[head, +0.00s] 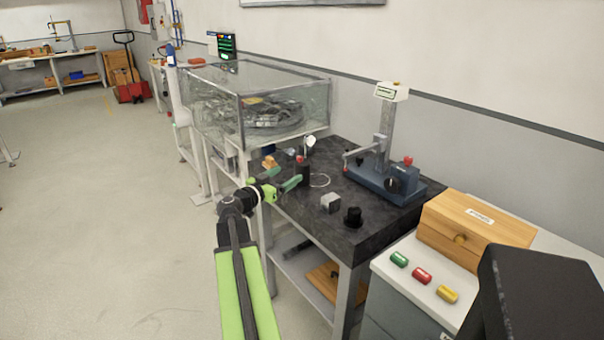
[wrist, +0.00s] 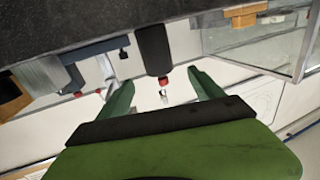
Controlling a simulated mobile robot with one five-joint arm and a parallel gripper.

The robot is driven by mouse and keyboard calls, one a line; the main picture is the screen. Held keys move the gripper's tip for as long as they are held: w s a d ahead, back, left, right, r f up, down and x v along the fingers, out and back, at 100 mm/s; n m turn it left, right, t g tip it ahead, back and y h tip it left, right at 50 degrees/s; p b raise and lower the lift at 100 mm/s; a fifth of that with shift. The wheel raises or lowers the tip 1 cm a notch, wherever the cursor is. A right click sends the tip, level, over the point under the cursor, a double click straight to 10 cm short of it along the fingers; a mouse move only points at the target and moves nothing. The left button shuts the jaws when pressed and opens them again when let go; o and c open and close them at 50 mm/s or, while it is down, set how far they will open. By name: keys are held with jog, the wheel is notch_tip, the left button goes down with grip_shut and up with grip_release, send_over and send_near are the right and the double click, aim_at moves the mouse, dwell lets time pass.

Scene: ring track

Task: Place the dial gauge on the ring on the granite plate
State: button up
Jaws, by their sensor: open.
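The dial gauge (head: 304,174) has a dark upright body, a red part on it and a round white face above. It stands on the dark granite plate (head: 340,225), just left of a thin pale ring (head: 320,180) marked on the plate. The ring looks empty. My gripper (head: 283,178) has green fingers spread apart at the plate's left side, close to the gauge. In the wrist view, where the plate hangs across the top, the gauge's black body (wrist: 153,48) shows beyond and between the open fingertips (wrist: 164,84). I cannot tell whether they touch it.
A blue-based comparator stand (head: 385,180) stands behind the ring to the right. A grey block (head: 331,203) and a black knobbed piece (head: 353,217) sit near the front edge. A glass case (head: 255,105) adjoins at the back left. A wooden box (head: 470,230) stands at right.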

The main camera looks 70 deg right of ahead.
aim_at(303, 165)
jog(key=x, duration=1)
jog(key=shift+f, duration=0.1)
jog(key=shift+a, duration=0.1)
grip_shut()
